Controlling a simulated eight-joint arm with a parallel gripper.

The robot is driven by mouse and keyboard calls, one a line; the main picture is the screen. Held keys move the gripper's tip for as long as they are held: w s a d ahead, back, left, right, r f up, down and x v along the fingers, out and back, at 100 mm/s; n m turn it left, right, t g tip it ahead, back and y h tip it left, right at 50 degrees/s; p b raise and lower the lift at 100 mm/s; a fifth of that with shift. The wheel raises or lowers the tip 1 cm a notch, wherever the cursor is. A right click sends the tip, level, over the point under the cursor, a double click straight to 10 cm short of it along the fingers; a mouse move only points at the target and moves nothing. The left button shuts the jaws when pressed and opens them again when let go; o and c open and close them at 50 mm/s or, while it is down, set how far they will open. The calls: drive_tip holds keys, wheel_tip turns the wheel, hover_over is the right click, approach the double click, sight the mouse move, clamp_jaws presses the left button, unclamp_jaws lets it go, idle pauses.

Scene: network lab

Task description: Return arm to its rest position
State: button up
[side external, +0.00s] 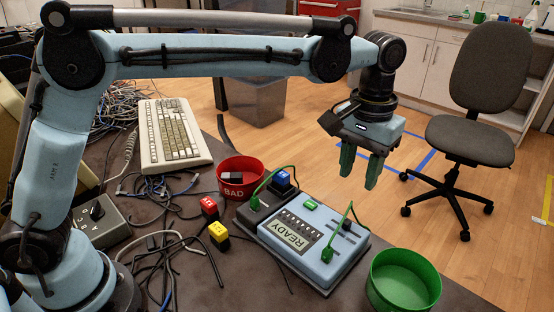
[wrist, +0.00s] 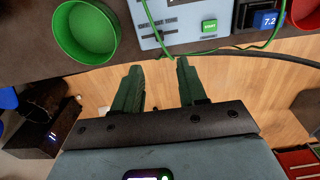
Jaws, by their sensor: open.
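My gripper (side external: 360,172) hangs at the end of my raised arm, above and behind the tester, past the table's far edge. Its green fingers are apart with nothing between them. In the wrist view the gripper (wrist: 158,82) also shows open and empty, with floor behind the fingers. The blue-grey tester (side external: 333,264) lies on the dark table, its display reading READY. Green cables are plugged into it. A blue block (side external: 281,179) marked 7.2 sits at its far left end, also visible in the wrist view (wrist: 265,19).
A green bin (side external: 404,281) stands right of the tester. A red bin (side external: 240,177) marked BAD holds a dark item. A red block (side external: 209,207), a yellow block (side external: 219,234) and loose cables lie on the table. A keyboard (side external: 173,133) is behind. An office chair (side external: 470,138) stands beyond.

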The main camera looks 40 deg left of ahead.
drive_tip(key=shift+r, duration=0.3)
drive_tip(key=s+a+r+t, duration=0.1)
drive_tip(key=s+a+t, duration=0.15)
drive_tip(key=a, duration=0.35)
drive_tip(key=s+a+r+t, duration=0.1)
drive_tip(key=s+a+r, duration=0.15)
drive_tip(key=a, duration=0.45)
drive_tip(key=s+a+f+t, duration=0.3)
drive_tip(key=s+a+f, duration=0.3)
drive_tip(key=s+a, duration=0.2)
drive_tip(key=shift+s+a+f+t, duration=0.25)
drive_tip(key=shift+s+f+t, duration=0.1)
drive_tip(key=shift+s, duration=0.45)
